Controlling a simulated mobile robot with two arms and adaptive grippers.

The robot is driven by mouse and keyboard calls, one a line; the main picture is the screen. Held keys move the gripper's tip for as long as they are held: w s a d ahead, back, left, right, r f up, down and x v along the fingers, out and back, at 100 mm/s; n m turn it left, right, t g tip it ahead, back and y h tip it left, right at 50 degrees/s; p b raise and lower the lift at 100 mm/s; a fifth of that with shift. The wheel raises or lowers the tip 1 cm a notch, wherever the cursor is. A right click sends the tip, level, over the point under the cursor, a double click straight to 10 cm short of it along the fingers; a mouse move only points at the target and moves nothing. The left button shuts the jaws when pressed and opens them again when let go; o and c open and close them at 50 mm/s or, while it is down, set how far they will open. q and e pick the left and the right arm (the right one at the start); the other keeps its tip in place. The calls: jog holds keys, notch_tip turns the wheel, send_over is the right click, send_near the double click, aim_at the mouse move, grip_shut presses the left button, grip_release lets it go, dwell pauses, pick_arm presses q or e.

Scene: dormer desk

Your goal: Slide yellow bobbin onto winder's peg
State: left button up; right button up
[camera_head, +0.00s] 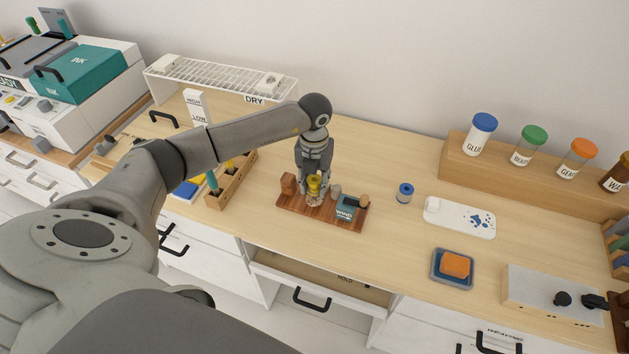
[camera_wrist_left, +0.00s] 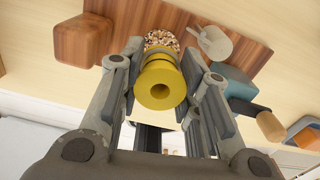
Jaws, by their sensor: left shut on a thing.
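My left gripper (camera_head: 315,180) is shut on the yellow bobbin (camera_head: 314,186) and points down over the winder's brown wooden board (camera_head: 290,208). In the left wrist view the bobbin (camera_wrist_left: 160,85) sits between the two fingers, its round hole facing the camera. A speckled round part (camera_wrist_left: 160,40) shows just beyond the bobbin; I cannot tell if they touch. The winder has a teal block (camera_head: 346,209) with a label and a wooden knob. A grey round part with a short stub (camera_wrist_left: 214,43) stands beside the bobbin. I cannot tell whether the bobbin is around a peg. My right gripper is not in view.
A brown block (camera_head: 288,184) stands on the board's left end. A blue bobbin (camera_head: 405,193) stands to the right, near a white palette (camera_head: 460,218). A wooden compartment tray (camera_head: 232,182) lies left. An open drawer (camera_head: 320,279) is below the front edge.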

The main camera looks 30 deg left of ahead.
aim_at(315, 191)
pick_arm(q)
jog(key=shift+f+b, duration=1.2)
jog(key=shift+f, duration=0.55)
jog(key=o, duration=0.9)
jog(key=shift+r, duration=0.15)
notch_tip(315, 191, up, 12)
jog(key=shift+f, duration=0.1)
